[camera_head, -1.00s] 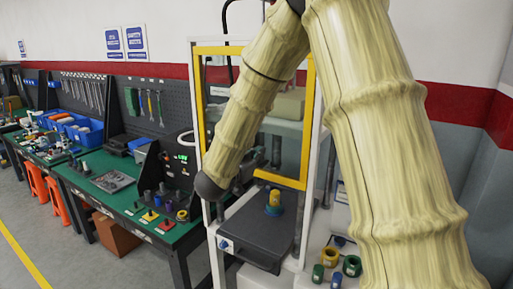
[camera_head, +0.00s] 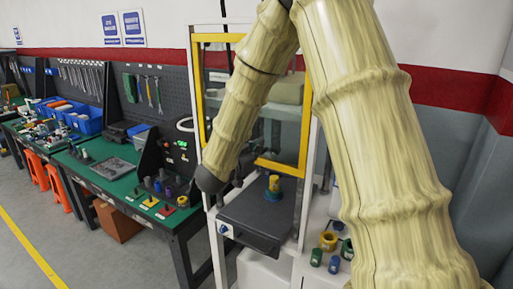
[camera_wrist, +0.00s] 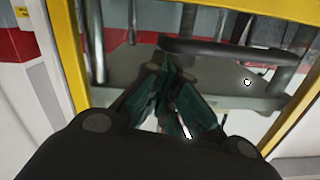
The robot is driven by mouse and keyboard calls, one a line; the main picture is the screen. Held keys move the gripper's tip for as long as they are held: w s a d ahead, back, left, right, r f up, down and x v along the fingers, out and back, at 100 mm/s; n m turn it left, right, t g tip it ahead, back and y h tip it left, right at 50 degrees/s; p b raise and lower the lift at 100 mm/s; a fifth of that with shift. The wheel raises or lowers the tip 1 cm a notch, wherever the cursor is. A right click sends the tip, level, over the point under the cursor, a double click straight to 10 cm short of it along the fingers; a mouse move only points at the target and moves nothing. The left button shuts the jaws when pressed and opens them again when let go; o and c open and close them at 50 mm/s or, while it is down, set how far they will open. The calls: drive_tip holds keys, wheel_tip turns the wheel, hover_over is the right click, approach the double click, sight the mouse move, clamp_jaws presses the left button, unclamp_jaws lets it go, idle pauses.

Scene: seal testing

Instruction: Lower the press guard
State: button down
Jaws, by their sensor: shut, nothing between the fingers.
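The press guard (camera_head: 304,125) is a clear panel in a yellow frame on the front of the white-framed press. Its lower edge hangs above the dark press bed (camera_head: 246,217), where a blue and yellow part (camera_head: 274,187) stands. My arm covers much of the guard's left side in the head view. In the wrist view the guard's yellow frame (camera_wrist: 66,50) runs down the left and across the right. My gripper (camera_wrist: 168,68) is shut and empty in front of the panel. A dark bar (camera_wrist: 225,50) lies just beyond its tips; I cannot tell whether they touch.
A green workbench (camera_head: 110,180) with tools, blue bins and small parts stands left of the press. A dark device with lit readouts (camera_head: 180,148) sits beside the press.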

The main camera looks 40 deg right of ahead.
wheel_tip(320, 180, down, 29)
drive_tip(key=b, duration=1.7)
drive_tip(key=shift+b, duration=0.4)
drive_tip(key=shift+s+f, duration=0.1)
drive_tip(key=shift+f, duration=0.1)
drive_tip(key=shift+a, duration=0.2)
